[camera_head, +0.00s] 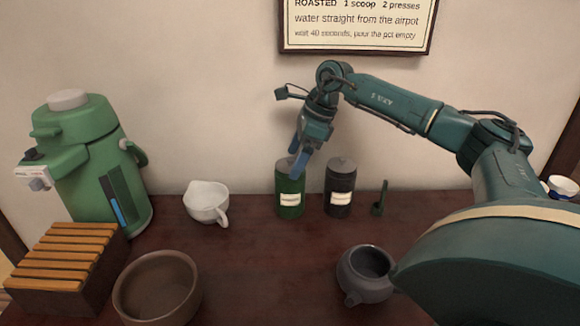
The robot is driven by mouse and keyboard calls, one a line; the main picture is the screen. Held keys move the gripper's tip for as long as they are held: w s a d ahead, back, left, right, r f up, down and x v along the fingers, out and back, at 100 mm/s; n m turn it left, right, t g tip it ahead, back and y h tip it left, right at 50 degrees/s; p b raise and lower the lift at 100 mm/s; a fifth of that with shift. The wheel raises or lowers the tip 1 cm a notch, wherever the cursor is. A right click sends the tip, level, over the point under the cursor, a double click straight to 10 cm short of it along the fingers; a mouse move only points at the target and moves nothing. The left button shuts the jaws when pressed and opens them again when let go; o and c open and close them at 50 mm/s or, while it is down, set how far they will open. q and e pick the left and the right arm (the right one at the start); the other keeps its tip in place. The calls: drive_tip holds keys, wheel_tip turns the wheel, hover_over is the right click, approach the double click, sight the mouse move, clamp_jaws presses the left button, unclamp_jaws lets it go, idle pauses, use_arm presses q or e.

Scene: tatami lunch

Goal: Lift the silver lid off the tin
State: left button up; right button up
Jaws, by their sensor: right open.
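A green tin (290,200) with a pale label stands upright near the wall. A dark tin (340,196) with a pale label stands just right of it, and its grey lid (341,164) sits on top. My right gripper (297,163) is open and points down at the top of the green tin. Its blue fingers cover part of that top, so I cannot tell whether they touch it. The green tin's top also looks greyish where it shows. My left gripper is out of view.
A green airpot (85,165) and a slatted wooden box (66,262) stand at left. A white spouted cup (206,203), a brown bowl (158,288), a grey teapot (364,273) and a small green scoop (379,199) stand on the table. The table's middle is clear.

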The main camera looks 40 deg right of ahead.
drive_tip(key=c, duration=1.1)
drive_tip(key=shift+o, duration=0.2)
